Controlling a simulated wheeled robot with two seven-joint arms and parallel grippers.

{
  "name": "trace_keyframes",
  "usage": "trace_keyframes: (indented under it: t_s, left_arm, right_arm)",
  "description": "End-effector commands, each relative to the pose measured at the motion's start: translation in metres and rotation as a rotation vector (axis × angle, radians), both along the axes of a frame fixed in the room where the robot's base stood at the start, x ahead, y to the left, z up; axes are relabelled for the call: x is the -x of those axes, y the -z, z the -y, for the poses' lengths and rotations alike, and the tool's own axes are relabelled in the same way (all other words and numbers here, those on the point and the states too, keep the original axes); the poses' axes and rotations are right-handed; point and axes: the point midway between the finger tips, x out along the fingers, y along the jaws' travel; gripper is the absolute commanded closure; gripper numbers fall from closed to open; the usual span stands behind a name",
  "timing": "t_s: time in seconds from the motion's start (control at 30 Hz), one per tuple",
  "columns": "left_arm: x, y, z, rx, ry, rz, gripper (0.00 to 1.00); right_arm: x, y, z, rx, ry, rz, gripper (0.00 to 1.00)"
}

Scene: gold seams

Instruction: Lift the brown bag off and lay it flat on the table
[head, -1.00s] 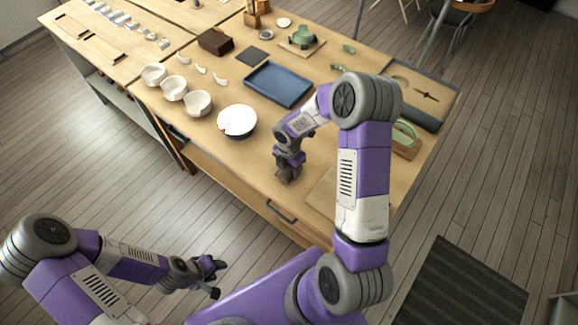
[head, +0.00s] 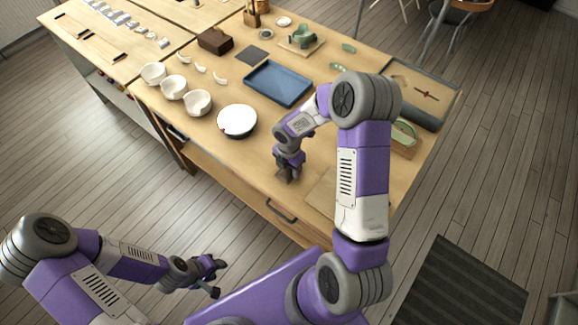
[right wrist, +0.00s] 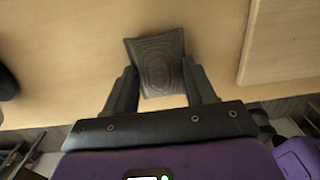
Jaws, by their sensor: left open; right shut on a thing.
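My right gripper (head: 286,174) is low over the front part of the table (head: 240,173). In the right wrist view its two fingers (right wrist: 160,88) are shut on a dark grey-brown, wood-grained-looking piece, which I take to be the brown bag (right wrist: 156,58). Its lower part is between the fingers, and I cannot tell whether it touches the table. In the head view it is mostly hidden by the gripper. My left gripper (head: 212,272) is open and empty, off the table's front, above the floor.
A white round-topped bowl (head: 237,120) stands left of my right gripper, and a blue tray (head: 278,84) lies behind it. White bowls (head: 198,102), a dark brown block (head: 215,41) and a green piece on a board (head: 303,37) stand further off. A thin board (head: 322,190) lies to the right.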

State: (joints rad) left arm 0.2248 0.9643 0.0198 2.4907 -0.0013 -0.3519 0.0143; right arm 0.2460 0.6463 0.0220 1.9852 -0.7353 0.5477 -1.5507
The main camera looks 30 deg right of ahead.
Motion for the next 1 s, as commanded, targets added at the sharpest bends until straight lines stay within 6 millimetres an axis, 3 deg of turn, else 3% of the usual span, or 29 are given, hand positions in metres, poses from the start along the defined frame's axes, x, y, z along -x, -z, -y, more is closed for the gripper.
trace_keyframes:
  t_s: [0.37,0.4,0.57,0.6,0.77,0.9,1.0]
  left_arm:
    - [0.0000,0.0027,0.0000,0.000,0.000,0.000,0.57]
    - [0.0000,0.0027,0.0000,0.000,0.000,0.000,0.57]
    - [0.0000,0.0027,0.0000,0.000,0.000,0.000,0.57]
    - [0.0000,0.0027,0.0000,0.000,0.000,0.000,0.57]
    - [0.0000,0.0027,0.0000,0.000,0.000,0.000,0.57]
    - [0.0000,0.0027,0.0000,0.000,0.000,0.000,0.57]
    - [0.0000,0.0027,0.0000,0.000,0.000,0.000,0.57]
  right_arm:
    - [-0.0003,0.0038,0.0002,0.001,0.001,0.001,0.85]
    - [-0.0002,0.0038,0.0003,0.001,0.000,0.001,0.44]
    - [-0.0002,0.0038,0.0003,0.001,0.000,0.001,0.19]
    - [-0.0002,0.0038,0.0003,0.001,0.000,0.001,0.15]
    - [-0.0002,0.0038,0.0002,0.000,0.000,0.000,0.15]
    - [0.0001,0.0041,0.0002,0.000,0.000,-0.001,0.00]
    - [0.0001,0.0041,0.0002,0.000,0.000,0.000,0.00]
